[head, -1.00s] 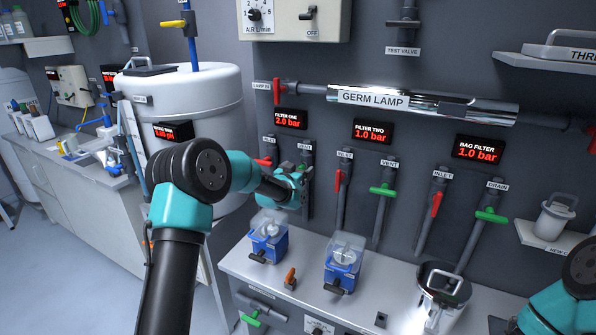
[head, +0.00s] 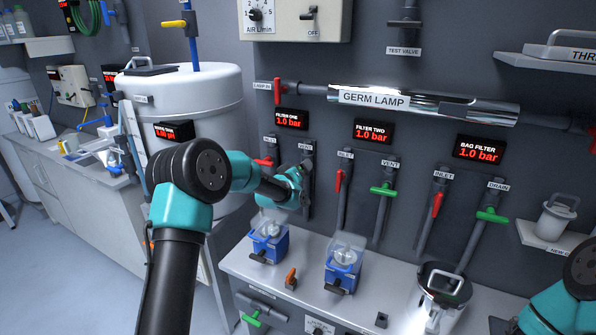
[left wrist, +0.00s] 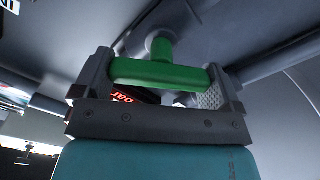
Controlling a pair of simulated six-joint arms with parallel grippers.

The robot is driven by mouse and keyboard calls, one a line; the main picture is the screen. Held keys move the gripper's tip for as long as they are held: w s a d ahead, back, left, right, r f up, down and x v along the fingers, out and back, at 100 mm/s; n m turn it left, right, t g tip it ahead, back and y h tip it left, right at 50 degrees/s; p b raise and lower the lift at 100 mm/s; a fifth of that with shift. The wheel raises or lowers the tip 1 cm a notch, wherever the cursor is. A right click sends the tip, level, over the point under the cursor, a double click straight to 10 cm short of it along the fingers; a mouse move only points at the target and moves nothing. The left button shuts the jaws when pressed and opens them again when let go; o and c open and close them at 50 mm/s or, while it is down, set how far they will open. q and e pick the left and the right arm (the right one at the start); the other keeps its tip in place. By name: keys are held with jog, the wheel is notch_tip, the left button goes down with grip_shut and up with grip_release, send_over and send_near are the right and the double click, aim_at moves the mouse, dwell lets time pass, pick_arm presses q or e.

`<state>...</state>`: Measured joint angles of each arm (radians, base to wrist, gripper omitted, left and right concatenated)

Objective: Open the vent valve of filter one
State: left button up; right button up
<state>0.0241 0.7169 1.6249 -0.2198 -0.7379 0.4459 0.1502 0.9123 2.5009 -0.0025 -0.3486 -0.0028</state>
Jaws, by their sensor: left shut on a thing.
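The filter one display (head: 291,119) reads 1.0 bar in red in the head view. Under it are two pipes labelled INLET and VENT. The red inlet handle (head: 264,161) shows just left of my left gripper (head: 303,180), which is at the vent pipe (head: 306,160) and hides its handle there. In the left wrist view my left gripper (left wrist: 162,80) is shut on the green vent handle (left wrist: 155,74), whose bar lies across between the two fingers. My right gripper is outside the frames; only part of that arm shows at lower right.
Filter two's red inlet handle (head: 339,181) and green vent handle (head: 383,191) are close to the right. Below, two blue filter units (head: 268,241) and a steel pot (head: 444,290) stand on the bench. The white tank (head: 200,110) is at left.

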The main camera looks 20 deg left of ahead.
pick_arm(q)
jog(key=n, duration=0.5)
jog(key=shift+a+f+n, duration=0.1)
jog(key=shift+f+n, duration=0.05)
jog(key=shift+n, duration=0.15)
jog(key=n, duration=0.5)
jog(key=shift+f, duration=0.2)
jog(key=o, duration=0.6)
jog(key=shift+s, duration=0.1)
jog(key=s, duration=0.5)
jog(key=s+a, duration=0.1)
jog(key=s, duration=0.5)
jog(key=s+a, duration=0.1)
jog(key=s, duration=0.5)
jog(key=shift+a, duration=0.2)
